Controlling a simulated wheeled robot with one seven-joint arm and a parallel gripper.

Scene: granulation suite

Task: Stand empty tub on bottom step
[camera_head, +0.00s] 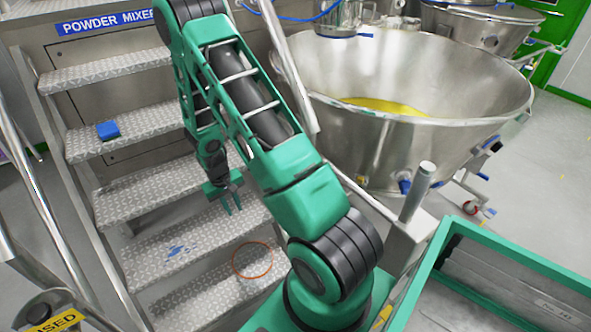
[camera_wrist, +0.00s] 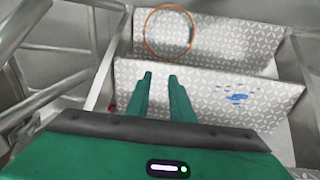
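The bottom step (camera_head: 190,306) is a grey patterned metal tread low in the head view. It also shows at the top of the wrist view (camera_wrist: 240,40). My gripper (camera_head: 233,210) points down above the lower steps. Its two green fingers (camera_wrist: 160,76) are apart with nothing between them.
Blue marks (camera_head: 176,250) spot the step above. A blue block (camera_head: 108,130) lies on a higher step. Metal rails (camera_head: 50,215) flank the stairs at left. A large steel bowl (camera_head: 450,140) with yellow powder stands right. A green-rimmed bin (camera_head: 520,261) is at lower right.

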